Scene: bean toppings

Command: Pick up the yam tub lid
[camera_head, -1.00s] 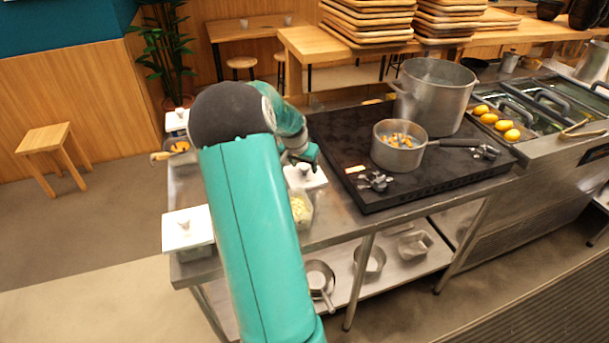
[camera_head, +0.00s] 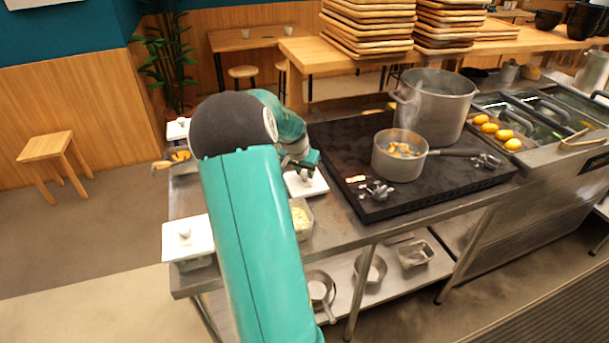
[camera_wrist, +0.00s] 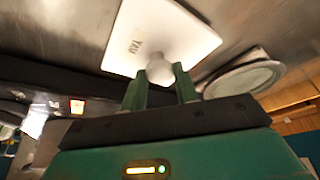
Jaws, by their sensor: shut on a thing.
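The yam tub lid (camera_wrist: 190,28) is a white square plate marked YAM, with a white knob (camera_wrist: 160,70). In the wrist view my gripper (camera_wrist: 161,80) has its two green fingers on either side of that knob, shut on it. In the head view the lid (camera_head: 312,187) is beside my arm, with my gripper (camera_head: 303,164) above it. A clear tub with pale pieces (camera_head: 301,222) stands just in front of it, partly hidden by my arm. I cannot tell whether the lid touches anything below.
Another white-lidded tub (camera_head: 186,240) stands at the counter's left front. An orange-filled tub (camera_head: 181,157) and a further white lid (camera_head: 177,131) are behind. The black stove (camera_head: 345,135) on the right holds a small saucepan (camera_head: 399,165) and a large pot (camera_head: 440,110).

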